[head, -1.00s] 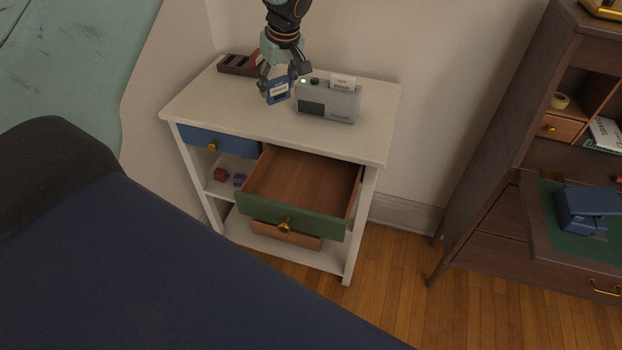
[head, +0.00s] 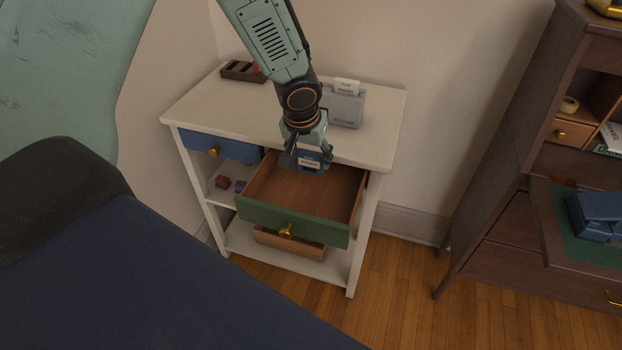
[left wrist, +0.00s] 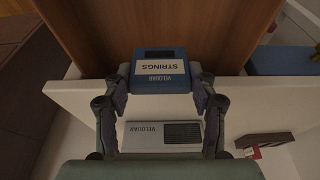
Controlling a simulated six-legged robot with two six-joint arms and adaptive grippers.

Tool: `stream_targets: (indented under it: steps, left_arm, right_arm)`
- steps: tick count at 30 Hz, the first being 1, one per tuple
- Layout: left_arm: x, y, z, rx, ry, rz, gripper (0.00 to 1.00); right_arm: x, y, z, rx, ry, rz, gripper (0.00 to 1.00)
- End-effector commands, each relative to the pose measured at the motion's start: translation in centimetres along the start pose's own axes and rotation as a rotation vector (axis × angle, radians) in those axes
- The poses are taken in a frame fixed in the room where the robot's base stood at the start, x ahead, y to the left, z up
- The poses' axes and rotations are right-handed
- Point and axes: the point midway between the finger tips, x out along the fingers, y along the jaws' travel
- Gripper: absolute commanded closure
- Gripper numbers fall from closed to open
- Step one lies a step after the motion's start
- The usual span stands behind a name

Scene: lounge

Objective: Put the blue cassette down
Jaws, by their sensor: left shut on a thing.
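The blue cassette (head: 309,163) has a white label and is held in my left gripper (head: 308,158), above the open green-fronted drawer, near the drawer's back end. In the left wrist view the cassette (left wrist: 160,74) shows its label, which reads "STRINGS", between the two fingers of my left gripper (left wrist: 160,85). The gripper is shut on it. The open drawer (head: 292,222) is wooden inside and looks empty where it shows. My right gripper is in neither view.
The grey cassette player (head: 345,108) stands on the white cabinet top (head: 220,112), partly behind my arm. A dark slotted rack (head: 238,71) is at the back left. A shut blue drawer (head: 232,149) is left of the open one. A dark desk (head: 495,215) stands at right.

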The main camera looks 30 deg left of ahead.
Motion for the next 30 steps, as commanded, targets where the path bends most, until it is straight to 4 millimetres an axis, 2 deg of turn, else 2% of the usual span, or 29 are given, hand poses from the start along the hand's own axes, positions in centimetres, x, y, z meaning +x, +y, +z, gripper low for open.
stream_targets:
  steps: [12, 29, 30]
  left_arm:
    - [5.2, 0.0, 1.6, -0.003, 0.0, -0.001, 0.75]
    - [5.9, 0.0, 1.8, -0.003, 0.001, -0.001, 0.75]
    - [5.9, -0.1, 1.8, -0.003, 0.0, -0.001, 0.41]
  right_arm:
    - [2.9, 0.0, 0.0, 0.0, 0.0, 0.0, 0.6]
    - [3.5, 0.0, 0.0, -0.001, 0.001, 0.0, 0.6]
    - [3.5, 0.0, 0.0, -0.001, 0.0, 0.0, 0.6]
